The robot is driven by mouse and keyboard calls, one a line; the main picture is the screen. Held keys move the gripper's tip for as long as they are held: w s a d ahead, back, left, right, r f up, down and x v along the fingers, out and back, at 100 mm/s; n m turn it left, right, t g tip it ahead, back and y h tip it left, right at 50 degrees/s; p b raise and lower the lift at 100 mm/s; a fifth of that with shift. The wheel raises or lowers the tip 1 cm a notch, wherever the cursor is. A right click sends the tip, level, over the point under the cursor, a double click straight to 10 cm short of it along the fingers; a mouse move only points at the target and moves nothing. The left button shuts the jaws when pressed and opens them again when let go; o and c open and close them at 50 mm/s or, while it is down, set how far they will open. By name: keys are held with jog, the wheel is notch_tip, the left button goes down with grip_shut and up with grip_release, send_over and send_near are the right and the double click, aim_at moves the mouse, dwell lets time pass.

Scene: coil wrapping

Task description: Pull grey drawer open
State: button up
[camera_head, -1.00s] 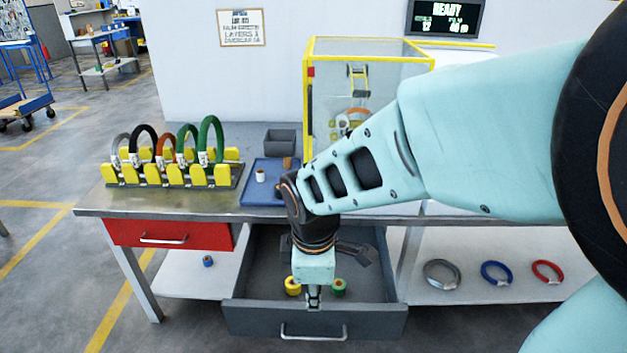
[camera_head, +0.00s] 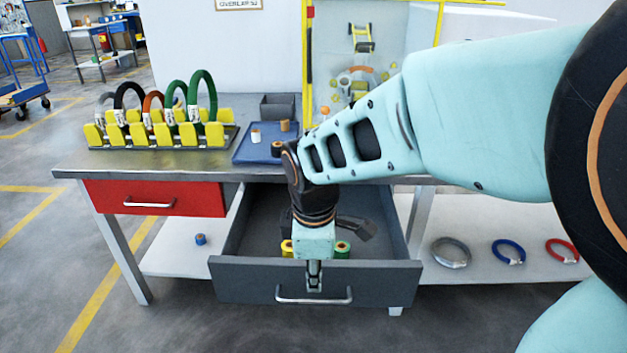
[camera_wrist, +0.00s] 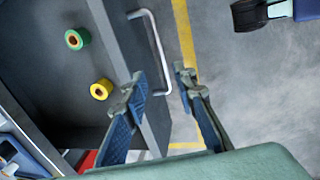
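The grey drawer (camera_head: 240,277) stands pulled out below the workbench, its inside visible from above. Its silver bar handle (camera_head: 313,300) is on the front panel; the handle also shows in the wrist view (camera_wrist: 157,50). My gripper (camera_head: 314,277) points down at the drawer front, just above the handle in the head view. In the wrist view my gripper (camera_wrist: 160,82) has its two fingers apart, with the handle's near end in the picture gap between them. I cannot tell whether a finger touches it. A yellow roll (camera_wrist: 101,89) and a green roll (camera_wrist: 77,39) lie inside the drawer.
A red drawer (camera_head: 155,200) beside it is shut. On the bench are a yellow rack (camera_head: 160,136) with coils, a blue tray (camera_head: 250,150) and a yellow-framed machine (camera_head: 307,60). Several coils lie on the low shelf (camera_head: 480,275). Floor in front is clear.

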aim_at(314, 299)
jog(key=f+b, duration=0.1)
jog(key=f, duration=0.2)
jog(key=w+f+b, duration=0.1)
jog(key=f, duration=0.2)
jog(key=f+b, duration=0.1)
jog(key=f, duration=0.3)
jog(key=shift+w, duration=0.4)
jog(key=shift+c, duration=0.4)
grip_shut()
